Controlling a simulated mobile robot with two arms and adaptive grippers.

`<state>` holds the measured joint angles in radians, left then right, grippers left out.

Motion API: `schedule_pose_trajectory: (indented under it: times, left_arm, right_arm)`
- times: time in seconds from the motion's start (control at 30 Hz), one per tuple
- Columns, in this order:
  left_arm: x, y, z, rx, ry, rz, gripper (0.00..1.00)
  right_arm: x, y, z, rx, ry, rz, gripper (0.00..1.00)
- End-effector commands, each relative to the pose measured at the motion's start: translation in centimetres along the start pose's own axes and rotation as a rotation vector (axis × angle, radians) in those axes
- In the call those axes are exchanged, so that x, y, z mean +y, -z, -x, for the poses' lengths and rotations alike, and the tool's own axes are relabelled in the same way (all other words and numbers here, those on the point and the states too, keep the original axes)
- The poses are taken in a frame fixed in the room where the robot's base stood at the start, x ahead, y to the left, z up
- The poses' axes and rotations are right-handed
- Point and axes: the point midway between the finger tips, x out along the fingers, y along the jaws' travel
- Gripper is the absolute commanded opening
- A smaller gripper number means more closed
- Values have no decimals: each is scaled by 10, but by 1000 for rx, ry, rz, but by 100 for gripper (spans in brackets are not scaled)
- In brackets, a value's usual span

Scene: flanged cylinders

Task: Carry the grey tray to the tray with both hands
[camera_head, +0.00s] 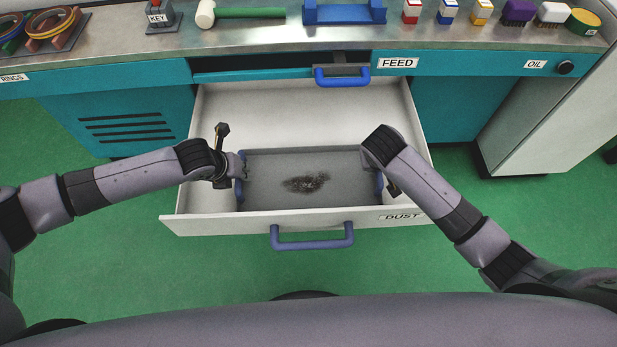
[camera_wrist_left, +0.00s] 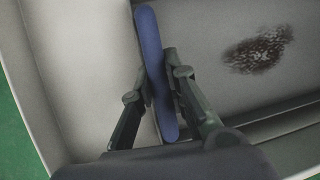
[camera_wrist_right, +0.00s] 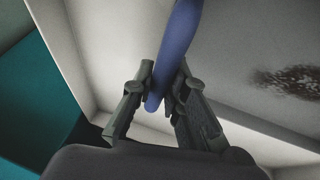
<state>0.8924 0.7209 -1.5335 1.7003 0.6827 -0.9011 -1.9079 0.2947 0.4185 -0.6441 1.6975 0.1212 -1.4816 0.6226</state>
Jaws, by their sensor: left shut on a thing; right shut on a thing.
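The grey tray (camera_head: 340,165) lies inside the open white drawer marked DUST, near its front. A dark, speckled patch of dust (camera_head: 306,183) is on its floor. The tray has a blue handle at each side. My left gripper (camera_head: 240,172) is shut on the left handle, which also shows in the left wrist view (camera_wrist_left: 149,40) between the fingers. My right gripper (camera_wrist_right: 163,88) is shut on the right handle (camera_wrist_right: 181,32); in the head view its fingers are largely hidden by my wrist. No second tray shows clearly.
The drawer (camera_head: 300,222) has raised walls around the tray and a blue front handle (camera_head: 312,237). Behind the tray its floor is bare. The bench top (camera_head: 270,38) above holds a green hammer (camera_head: 250,12), a blue holder (camera_head: 343,13), small coloured blocks and brushes.

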Motion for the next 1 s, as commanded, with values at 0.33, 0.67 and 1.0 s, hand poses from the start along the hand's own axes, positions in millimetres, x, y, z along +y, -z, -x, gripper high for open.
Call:
schedule_pose_trajectory:
  times: [0.33, 0.67, 1.0]
  left_arm:
    - [1, -1, 0, -1, -3, 3, 0]
    - [0, -3, 2, -4, -1, 3, 0]
    - [-2, -8, 14, -4, -2, 4, 0]
  right_arm:
    - [1, 0, 0, 0, -2, -2, 0]
    - [2, 2, 1, 4, -2, -4, 0]
    - [4, 7, 14, 4, -3, -4, 0]
